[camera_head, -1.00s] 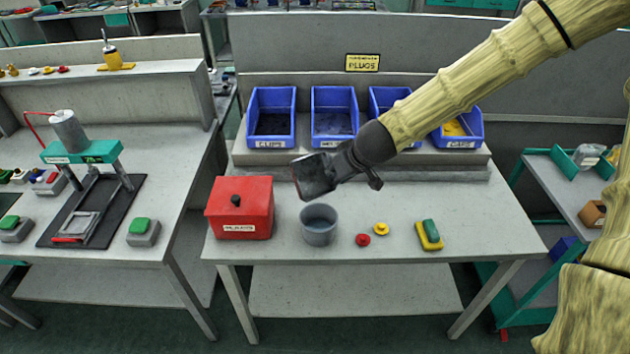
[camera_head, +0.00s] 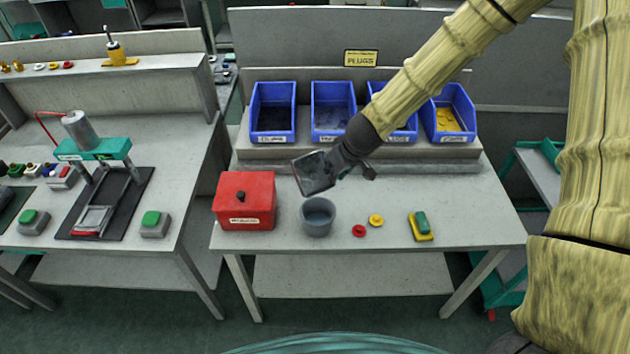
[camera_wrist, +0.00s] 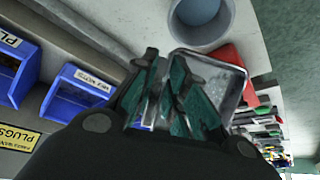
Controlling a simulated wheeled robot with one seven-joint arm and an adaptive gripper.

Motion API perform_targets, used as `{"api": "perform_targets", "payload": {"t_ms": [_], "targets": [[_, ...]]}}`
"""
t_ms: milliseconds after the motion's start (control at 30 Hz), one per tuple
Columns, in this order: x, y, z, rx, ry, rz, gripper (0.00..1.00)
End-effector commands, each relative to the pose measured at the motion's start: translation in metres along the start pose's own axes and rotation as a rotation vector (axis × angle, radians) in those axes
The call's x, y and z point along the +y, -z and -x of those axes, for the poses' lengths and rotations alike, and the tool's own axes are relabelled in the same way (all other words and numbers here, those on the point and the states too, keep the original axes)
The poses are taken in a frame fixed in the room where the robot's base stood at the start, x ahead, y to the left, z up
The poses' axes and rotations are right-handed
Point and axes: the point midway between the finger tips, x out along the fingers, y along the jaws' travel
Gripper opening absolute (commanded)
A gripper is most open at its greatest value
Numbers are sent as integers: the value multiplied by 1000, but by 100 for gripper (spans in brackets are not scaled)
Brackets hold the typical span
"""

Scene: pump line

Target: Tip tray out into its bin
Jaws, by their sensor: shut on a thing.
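My gripper (camera_head: 338,163) is shut on a small grey tray (camera_head: 312,174), held tilted above the bench, just behind and above the grey cup. In the wrist view, the gripper's teal fingers (camera_wrist: 168,92) pinch the near edge of the tray (camera_wrist: 225,72), which looks pale and see-through; I cannot tell whether anything lies in it. Blue bins stand on the shelf behind: a left bin (camera_head: 273,112), a middle bin (camera_head: 333,112), one partly hidden by my arm (camera_head: 400,134), and a right bin (camera_head: 448,112) with yellow pieces.
A red box (camera_head: 244,201) stands left of the grey cup (camera_head: 318,217). A red piece (camera_head: 359,231), a yellow piece (camera_head: 376,220) and a yellow-green block (camera_head: 421,226) lie to the right. A left bench (camera_head: 180,190) holds a press.

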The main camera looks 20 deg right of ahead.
Motion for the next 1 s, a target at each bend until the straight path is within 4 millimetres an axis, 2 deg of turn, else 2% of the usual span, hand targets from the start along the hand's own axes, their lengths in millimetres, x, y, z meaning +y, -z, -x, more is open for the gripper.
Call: {"api": "perform_targets", "payload": {"t_ms": [33, 467, 533, 1000], "targets": [[0, 3, 6, -11, -1, 2, 0], [-1, 4, 10, -87, 0, 1, 0], [-1, 1, 4, -99, 0, 5, 0], [-1, 1, 7, -167, 2, 5, 0]]}}
